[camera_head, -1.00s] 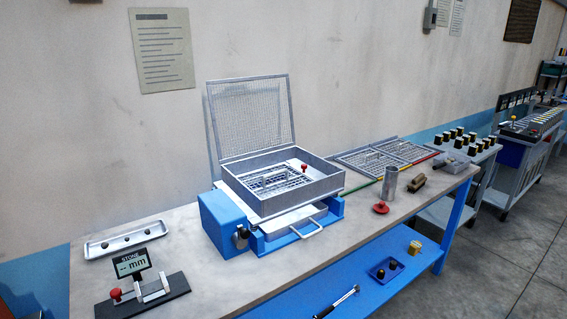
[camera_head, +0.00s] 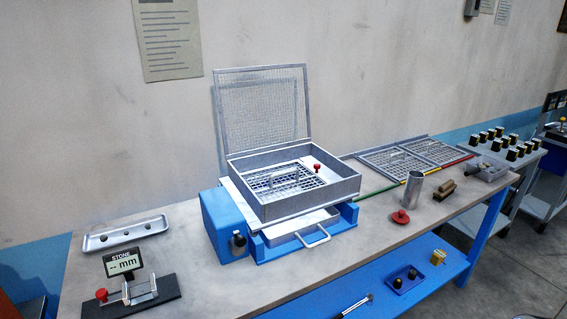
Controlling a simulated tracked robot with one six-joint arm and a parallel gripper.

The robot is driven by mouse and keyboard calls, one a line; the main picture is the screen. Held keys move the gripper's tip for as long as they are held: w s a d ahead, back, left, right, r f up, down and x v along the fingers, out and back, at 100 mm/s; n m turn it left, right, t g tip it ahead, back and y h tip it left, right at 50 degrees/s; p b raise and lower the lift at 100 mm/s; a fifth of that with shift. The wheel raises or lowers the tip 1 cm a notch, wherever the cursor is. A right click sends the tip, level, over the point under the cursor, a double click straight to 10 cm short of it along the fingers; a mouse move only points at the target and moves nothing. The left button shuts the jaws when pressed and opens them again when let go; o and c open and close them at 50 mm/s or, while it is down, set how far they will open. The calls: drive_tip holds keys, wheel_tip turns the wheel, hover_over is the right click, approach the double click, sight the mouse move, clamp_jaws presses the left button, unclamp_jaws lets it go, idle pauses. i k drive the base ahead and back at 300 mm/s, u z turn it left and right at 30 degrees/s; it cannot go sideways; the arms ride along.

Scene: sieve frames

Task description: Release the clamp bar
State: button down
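A blue sieve machine (camera_head: 222,212) stands on the bench with a grey open-topped box (camera_head: 308,203) on it. A mesh lid (camera_head: 262,105) stands raised at the back of the box. Inside the box lies a grid screen (camera_head: 268,181) with a small handle. A pale strip or plate with a red knob (camera_head: 317,168) lies at the box's right inner side; it may be the clamp bar, but I cannot tell if it is locked. A tray with a handle (camera_head: 318,240) sits in the machine's front. My gripper is not in view.
On the bench (camera_head: 180,250) are a gauge with display (camera_head: 125,262), a shallow tray (camera_head: 126,234), spare grid screens (camera_head: 415,152), a metal cylinder (camera_head: 413,190), a red-knobbed disc (camera_head: 401,217) and a brown block (camera_head: 444,190). A lower blue shelf (camera_head: 380,297) holds small items. Carts stand right.

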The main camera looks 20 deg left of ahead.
sight(317, 165)
drive_tip(key=u, duration=0.6)
drive_tip(key=i, duration=0.85)
drive_tip(key=u, duration=0.55)
